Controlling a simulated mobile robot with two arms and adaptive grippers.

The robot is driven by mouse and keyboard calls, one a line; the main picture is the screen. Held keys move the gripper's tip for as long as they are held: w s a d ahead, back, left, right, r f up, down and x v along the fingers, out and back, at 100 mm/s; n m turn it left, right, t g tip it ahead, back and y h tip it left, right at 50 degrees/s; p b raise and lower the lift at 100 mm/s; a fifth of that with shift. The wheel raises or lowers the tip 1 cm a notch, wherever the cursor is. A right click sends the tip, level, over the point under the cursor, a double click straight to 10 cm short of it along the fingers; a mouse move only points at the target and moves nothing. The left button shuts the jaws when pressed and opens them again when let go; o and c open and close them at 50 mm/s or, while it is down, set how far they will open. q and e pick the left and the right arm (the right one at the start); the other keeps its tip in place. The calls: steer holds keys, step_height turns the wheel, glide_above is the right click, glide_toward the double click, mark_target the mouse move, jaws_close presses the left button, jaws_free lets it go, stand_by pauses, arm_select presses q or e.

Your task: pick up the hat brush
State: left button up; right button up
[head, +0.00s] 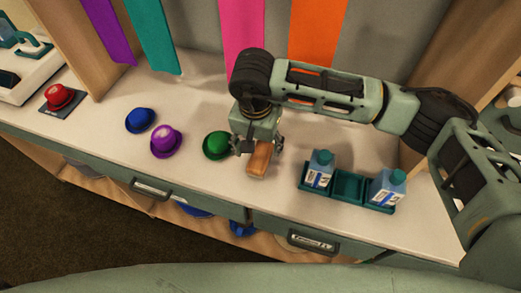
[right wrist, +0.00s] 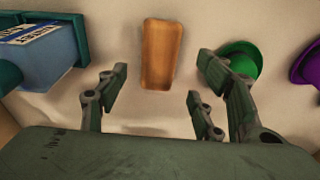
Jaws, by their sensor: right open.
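The hat brush (head: 260,160) has a brown wooden back and lies on the white counter. In the right wrist view the brush (right wrist: 161,55) shows ahead of the fingers, roughly centred between them. My right gripper (head: 258,146) is above the brush in the head view, with fingers on either side of it. In the right wrist view the right gripper (right wrist: 160,92) is open, with nothing between its fingers. I cannot tell whether any finger touches the brush. My left gripper is not in view.
A green hat (head: 216,145) sits close left of the right gripper, with purple (head: 165,142) and blue (head: 140,120) hats beyond. A teal tray (head: 347,187) with two cartons (head: 320,168) (head: 389,186) stands to the right. A red hat (head: 59,96) is far left.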

mark_target(261, 155)
steer(key=f+p, duration=0.1)
steer(key=f, duration=0.2)
steer(key=shift+s+d+p, duration=0.1)
steer(key=shift+s+p, duration=0.1)
steer(key=shift+p, duration=0.2)
steer(key=shift+w+f, duration=0.15)
steer(key=shift+f, duration=0.45)
steer(key=shift+w+f, duration=0.15)
steer(key=shift+f, duration=0.6)
steer(key=c, duration=0.9)
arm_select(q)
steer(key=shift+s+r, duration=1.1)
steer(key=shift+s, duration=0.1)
arm_select(e)
steer(key=c, duration=0.4)
